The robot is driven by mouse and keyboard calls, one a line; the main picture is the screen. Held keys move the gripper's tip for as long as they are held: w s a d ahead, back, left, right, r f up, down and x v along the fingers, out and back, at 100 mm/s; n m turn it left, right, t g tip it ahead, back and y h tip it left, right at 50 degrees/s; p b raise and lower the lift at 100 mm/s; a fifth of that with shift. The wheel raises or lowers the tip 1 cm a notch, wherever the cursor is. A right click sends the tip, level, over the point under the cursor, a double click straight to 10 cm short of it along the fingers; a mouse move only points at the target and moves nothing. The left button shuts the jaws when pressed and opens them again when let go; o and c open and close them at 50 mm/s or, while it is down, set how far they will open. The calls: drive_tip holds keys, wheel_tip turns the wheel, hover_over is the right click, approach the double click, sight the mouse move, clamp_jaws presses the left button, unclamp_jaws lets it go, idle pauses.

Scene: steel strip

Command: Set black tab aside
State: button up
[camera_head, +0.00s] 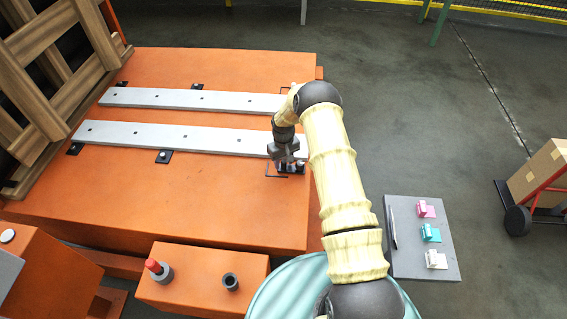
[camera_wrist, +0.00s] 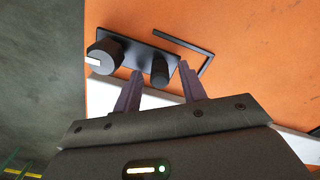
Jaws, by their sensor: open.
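A black tab (camera_wrist: 136,40), a flat plate, lies on the orange surface beside the end of a pale strip in the wrist view. It bears a thick round black knob (camera_wrist: 104,54) and a slimmer dark post (camera_wrist: 160,70). My gripper (camera_wrist: 161,69) is open, with one finger on each side of the slim post. I cannot tell whether the fingers touch it. In the head view, my gripper (camera_head: 289,161) is over the right end of the near strip and partly hides the tab (camera_head: 297,170).
Two pale strips (camera_head: 200,138) (camera_head: 190,100) lie on the orange table (camera_head: 200,210), with other black tabs (camera_head: 163,157) at their edges. A thin black angled outline (camera_wrist: 208,46) is beside the tab. A grey board (camera_head: 420,262) with coloured clips stands right. A wooden frame (camera_head: 60,60) is left.

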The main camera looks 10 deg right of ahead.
drive_tip(key=shift+f, duration=0.3)
clamp_jaws()
drive_tip(key=shift+d, duration=0.15)
